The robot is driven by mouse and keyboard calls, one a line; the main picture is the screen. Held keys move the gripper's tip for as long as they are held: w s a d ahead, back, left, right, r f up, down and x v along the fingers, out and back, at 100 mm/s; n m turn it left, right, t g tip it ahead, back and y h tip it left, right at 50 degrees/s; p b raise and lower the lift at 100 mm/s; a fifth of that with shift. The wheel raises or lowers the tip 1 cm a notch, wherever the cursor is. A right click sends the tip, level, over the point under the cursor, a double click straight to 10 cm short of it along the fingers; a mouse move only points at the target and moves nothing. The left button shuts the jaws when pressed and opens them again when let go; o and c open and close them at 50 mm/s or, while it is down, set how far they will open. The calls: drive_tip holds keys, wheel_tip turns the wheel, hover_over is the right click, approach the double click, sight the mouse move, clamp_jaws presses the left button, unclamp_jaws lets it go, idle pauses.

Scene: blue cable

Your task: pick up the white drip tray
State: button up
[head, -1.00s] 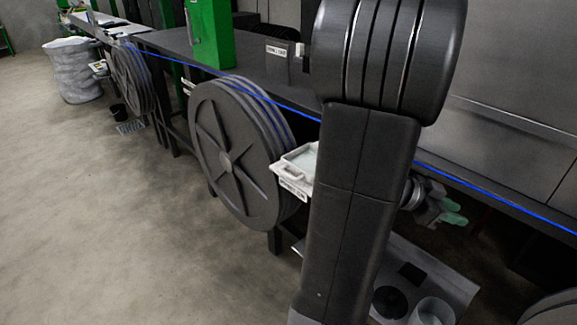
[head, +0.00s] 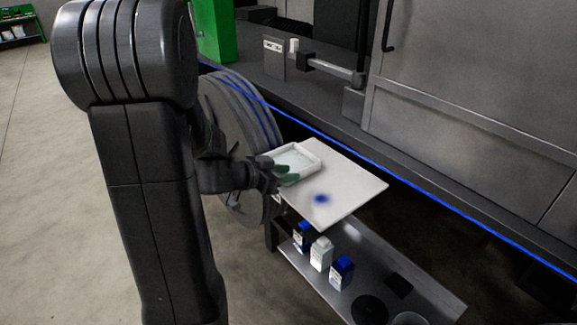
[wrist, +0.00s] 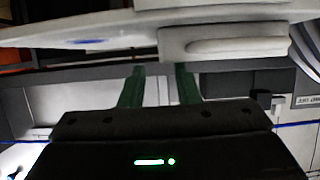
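The white drip tray (head: 297,157) is shallow and rectangular. It lies on the left part of a white board (head: 355,187) beside the cable reel. My gripper (head: 287,173) has green fingers, which cover part of the tray's near side in the head view. In the wrist view, the fingers of my gripper (wrist: 160,69) stand apart with nothing held between them. A handle-like edge of the drip tray (wrist: 235,47) shows there above and right of the fingertips. I cannot tell whether the fingers touch the tray.
A blue spot (head: 321,198) marks the board. Below, a shelf (head: 385,262) holds a white bottle (head: 321,254), blue bottles (head: 342,272) and dark round items. The blue cable (head: 365,158) runs along the bench behind. The grey reel (head: 240,110) stands left.

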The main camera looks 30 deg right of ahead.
sight(301, 171)
drive_tip(key=shift+w+d+f, duration=0.25)
drive_tip(key=shift+d, duration=0.1)
drive_tip(key=x, duration=0.5)
drive_tip(key=shift+d, duration=0.2)
drive_tip(key=shift+r, duration=0.1)
clamp_jaws()
